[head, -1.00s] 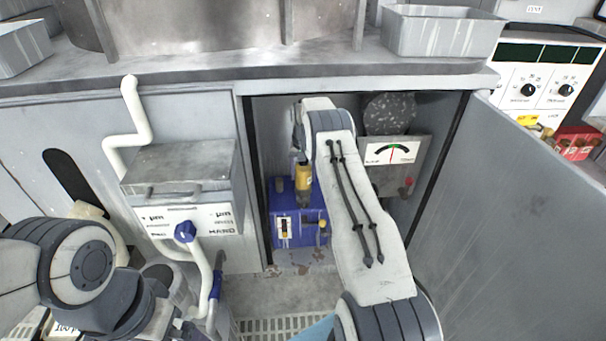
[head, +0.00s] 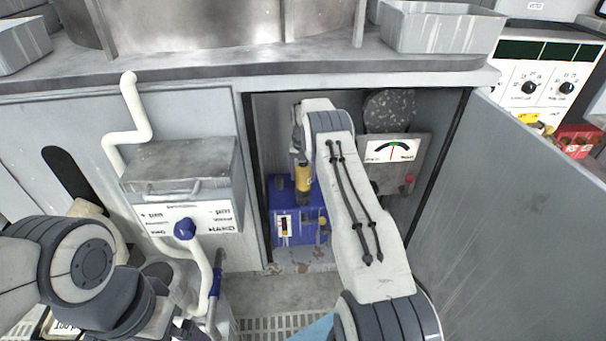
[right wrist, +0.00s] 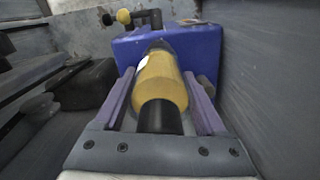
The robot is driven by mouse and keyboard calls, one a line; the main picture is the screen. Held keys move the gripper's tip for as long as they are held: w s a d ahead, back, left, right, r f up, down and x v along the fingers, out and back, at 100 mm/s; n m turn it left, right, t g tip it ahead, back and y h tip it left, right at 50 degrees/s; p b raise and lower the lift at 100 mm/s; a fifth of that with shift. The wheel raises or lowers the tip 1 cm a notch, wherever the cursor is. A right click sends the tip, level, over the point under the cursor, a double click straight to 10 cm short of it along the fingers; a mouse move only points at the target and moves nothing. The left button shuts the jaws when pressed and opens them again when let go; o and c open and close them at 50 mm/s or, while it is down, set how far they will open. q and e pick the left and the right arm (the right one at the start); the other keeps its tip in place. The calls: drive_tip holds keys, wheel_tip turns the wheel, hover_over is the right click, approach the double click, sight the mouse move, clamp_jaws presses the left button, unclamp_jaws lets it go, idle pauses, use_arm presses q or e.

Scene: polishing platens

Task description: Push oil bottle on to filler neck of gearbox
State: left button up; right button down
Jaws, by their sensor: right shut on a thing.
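The oil bottle (head: 304,180) has a yellow body with dark ends and sits over the blue gearbox (head: 284,212) inside the open cabinet bay. In the right wrist view my right gripper (right wrist: 161,88) is shut on the oil bottle (right wrist: 160,82), with a purple finger along each side. The bottle's far end points at the blue gearbox (right wrist: 205,45). The filler neck is hidden behind the bottle, so I cannot tell whether they touch. In the head view my right arm covers most of the gripper. My left arm is at the lower left; its jaw state is unclear.
A gauge panel (head: 398,165) stands to the right of the gearbox in the bay. The open cabinet door (head: 510,200) bounds the right side. A grey box with a white pipe (head: 180,165) projects at the left. A black block (right wrist: 85,85) lies left of the gripper.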

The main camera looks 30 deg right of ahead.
drive_tip(key=shift+f+b, duration=0.55)
drive_tip(key=shift+f, duration=0.5)
unclamp_jaws()
wheel_tip(320, 180, up, 8)
drive_tip(key=shift+f+p, duration=0.25)
drive_tip(key=shift+p, duration=0.7)
